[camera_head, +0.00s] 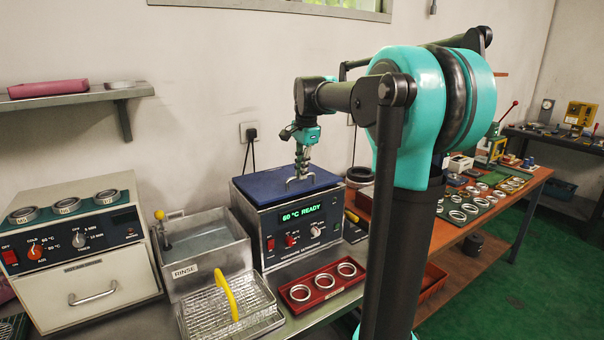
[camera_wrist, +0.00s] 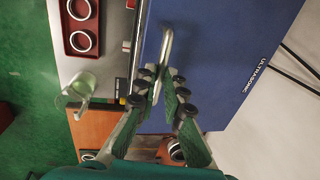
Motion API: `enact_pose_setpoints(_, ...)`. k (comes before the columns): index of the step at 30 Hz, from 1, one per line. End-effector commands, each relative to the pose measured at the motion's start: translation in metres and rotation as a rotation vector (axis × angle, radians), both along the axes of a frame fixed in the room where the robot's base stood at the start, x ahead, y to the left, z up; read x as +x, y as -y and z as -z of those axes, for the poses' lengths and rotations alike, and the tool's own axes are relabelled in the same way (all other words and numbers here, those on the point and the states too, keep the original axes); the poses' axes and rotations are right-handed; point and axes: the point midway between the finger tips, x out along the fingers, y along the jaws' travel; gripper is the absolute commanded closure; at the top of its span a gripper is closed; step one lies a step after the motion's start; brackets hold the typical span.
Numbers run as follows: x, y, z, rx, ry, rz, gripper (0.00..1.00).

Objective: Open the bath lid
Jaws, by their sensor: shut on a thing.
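The bath (camera_head: 293,232) is a grey box with dials and a green display reading "60 °C READY". Its blue lid (camera_head: 258,190) lies flat on top, closed. A metal handle (camera_head: 300,181) stands on the lid. My gripper (camera_head: 301,176) reaches down from above and is shut on the handle. In the wrist view the fingertips of my gripper (camera_wrist: 160,84) close around one end of the handle (camera_wrist: 165,48), over the blue lid (camera_wrist: 215,70). The fingers hide part of the handle.
A rinse tank (camera_head: 205,250) and a wire basket with a yellow handle (camera_head: 229,300) stand left of the bath. A red tray (camera_head: 318,300) with three rings lies in front. An oven-like unit (camera_head: 85,250) is at far left, and a wall shelf (camera_head: 70,98) hangs above.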

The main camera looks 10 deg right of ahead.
Motion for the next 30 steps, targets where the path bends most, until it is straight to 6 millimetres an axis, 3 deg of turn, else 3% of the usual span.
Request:
enact_pose_setpoints(11, 0.028, -0.012, -0.055, -0.034, -0.081, -0.001, 1.00)
enact_pose_setpoints(21, 0.080, -0.034, -0.105, -0.031, -0.077, -0.002, 1.00)
enact_pose_setpoints(30, 0.126, -0.054, -0.130, -0.029, -0.077, -0.002, 1.00)
